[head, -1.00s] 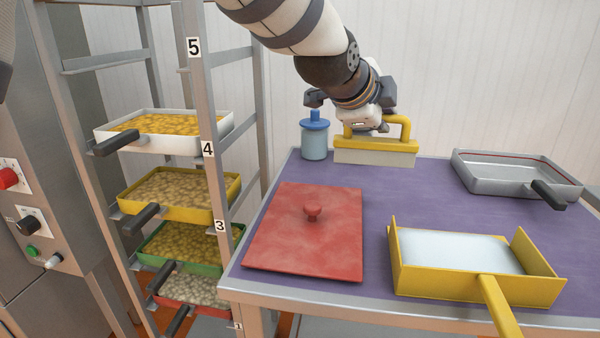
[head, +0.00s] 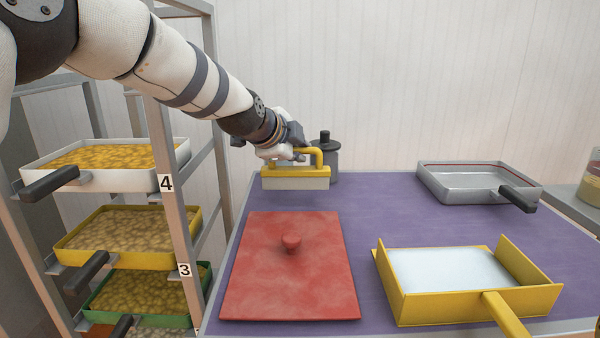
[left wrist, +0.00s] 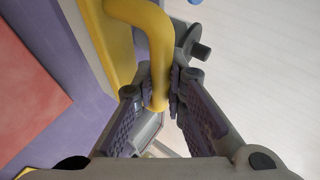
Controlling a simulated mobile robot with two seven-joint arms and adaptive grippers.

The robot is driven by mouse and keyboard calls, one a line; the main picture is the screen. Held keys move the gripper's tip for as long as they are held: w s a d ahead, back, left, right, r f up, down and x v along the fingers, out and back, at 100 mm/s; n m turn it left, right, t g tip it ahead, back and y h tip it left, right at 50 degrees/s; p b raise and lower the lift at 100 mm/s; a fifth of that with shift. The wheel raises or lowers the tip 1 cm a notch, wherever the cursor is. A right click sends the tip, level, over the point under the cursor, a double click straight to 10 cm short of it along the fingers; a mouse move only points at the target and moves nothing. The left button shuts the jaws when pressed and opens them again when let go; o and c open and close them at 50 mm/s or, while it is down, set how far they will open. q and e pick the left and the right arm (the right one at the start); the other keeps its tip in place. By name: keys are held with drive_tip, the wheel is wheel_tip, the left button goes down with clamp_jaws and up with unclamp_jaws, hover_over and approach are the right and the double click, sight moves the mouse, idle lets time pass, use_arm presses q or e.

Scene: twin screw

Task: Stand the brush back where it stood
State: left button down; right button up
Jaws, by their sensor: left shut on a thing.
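The brush (head: 295,182) has a yellow arched handle and a pale bristle block, and is at the back left of the purple table (head: 390,215). My left gripper (head: 294,154) is shut on the yellow handle. In the left wrist view, the handle (left wrist: 152,40) runs between the two fingers (left wrist: 160,92). The brush is upright, bristles down. I cannot tell whether the bristles touch the table. My right gripper is not in view.
A grey jar (head: 328,150) with a dark knob stands right behind the brush. A red lid (head: 288,270), a yellow scoop (head: 460,280) and a grey pan (head: 480,180) lie on the table. A rack with trays (head: 125,233) is at left. The table's back middle is clear.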

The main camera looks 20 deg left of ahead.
sight(294, 166)
use_arm(q)
drive_tip(key=shift+w+a+f, duration=0.3)
drive_tip(key=shift+w+f, duration=0.15)
drive_tip(key=shift+f, duration=0.05)
drive_tip(key=f, duration=0.3)
drive_tip(key=shift+w+a+f, duration=0.2)
drive_tip(key=shift+w+f, duration=0.05)
drive_tip(key=shift+r, duration=0.1)
drive_tip(key=shift+s, duration=0.1)
drive_tip(key=c, duration=2.1)
unclamp_jaws()
drive_tip(key=shift+f, duration=0.25)
drive_tip(key=o, duration=0.5)
drive_tip(key=shift+c, duration=0.2)
drive_tip(key=shift+r, duration=0.1)
